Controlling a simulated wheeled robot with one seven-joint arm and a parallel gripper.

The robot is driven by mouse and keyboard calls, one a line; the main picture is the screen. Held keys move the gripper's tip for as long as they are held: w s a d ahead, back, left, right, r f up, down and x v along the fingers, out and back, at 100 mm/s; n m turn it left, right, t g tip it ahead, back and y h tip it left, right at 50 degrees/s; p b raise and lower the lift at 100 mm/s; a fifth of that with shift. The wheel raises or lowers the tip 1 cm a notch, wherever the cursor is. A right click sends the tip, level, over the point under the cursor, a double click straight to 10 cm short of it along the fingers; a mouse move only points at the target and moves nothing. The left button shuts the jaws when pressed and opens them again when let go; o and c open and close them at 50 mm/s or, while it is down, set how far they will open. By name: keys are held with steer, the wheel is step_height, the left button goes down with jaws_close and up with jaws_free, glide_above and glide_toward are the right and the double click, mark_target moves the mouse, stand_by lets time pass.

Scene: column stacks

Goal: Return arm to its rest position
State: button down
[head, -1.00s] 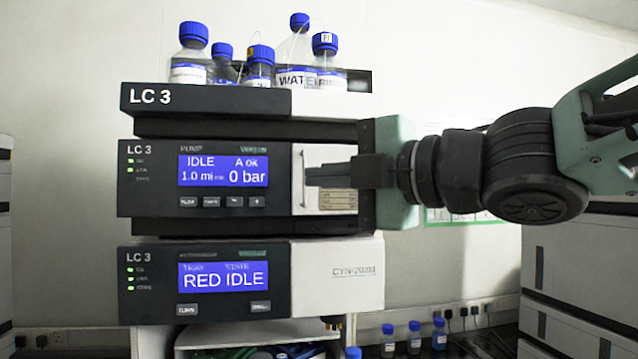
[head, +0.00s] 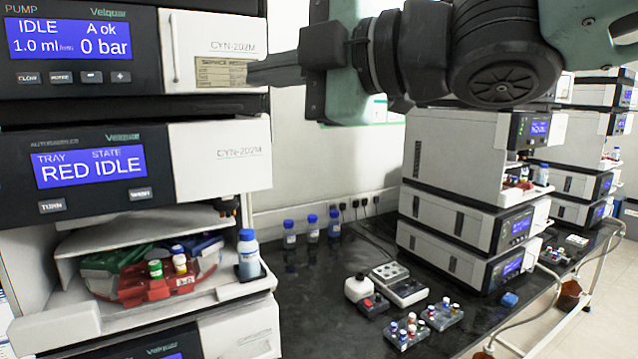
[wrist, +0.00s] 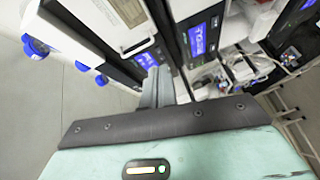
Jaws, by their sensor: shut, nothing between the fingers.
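My gripper (head: 262,73) is at the top of the head view, its dark fingers pointing left across the front of the pump module. The fingers are together, with nothing seen between them. In the wrist view the grey fingers (wrist: 157,88) point up the picture towards the instrument stack. My arm stretches from the gripper to the upper right of the head view. I cannot tell whether the fingers touch the pump panel (head: 205,45).
The stack's autosampler (head: 220,155) reads RED IDLE above an open bay with a red tray (head: 150,285) and a blue-capped bottle (head: 249,255). More instrument stacks (head: 455,165) stand right. Bottles (head: 312,230) and vial racks (head: 440,312) are on the dark bench (head: 320,290).

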steer(key=d+f+m+h+b, duration=0.1)
steer(key=d+f+m+h, duration=0.25)
steer(key=f, duration=0.45)
steer(key=d+f+m+h, duration=0.3)
steer(key=f+m, duration=0.2)
steer(key=f, duration=0.2)
steer(key=d+f+m+h+b, duration=0.1)
steer(key=d+f+m+h, duration=0.25)
steer(key=f, duration=0.45)
steer(key=s+d+f+m+g+h, duration=0.2)
steer(key=s+d+f+m+g, duration=0.1)
steer(key=s+f, duration=0.5)
steer(key=s+d+f+m+g+h+b, duration=0.1)
steer(key=s+d+f+m+g+h, duration=0.1)
steer(key=s+d+f+m+g, duration=0.2)
steer(key=s+d+f+m, duration=0.1)
steer(key=s+d+f, duration=0.2)
steer(key=f, duration=0.1)
steer(key=shift+s+d+f+g+h, duration=0.15)
steer(key=shift+s+f+g+h, duration=0.15)
steer(key=shift+s+f+h, duration=0.1)
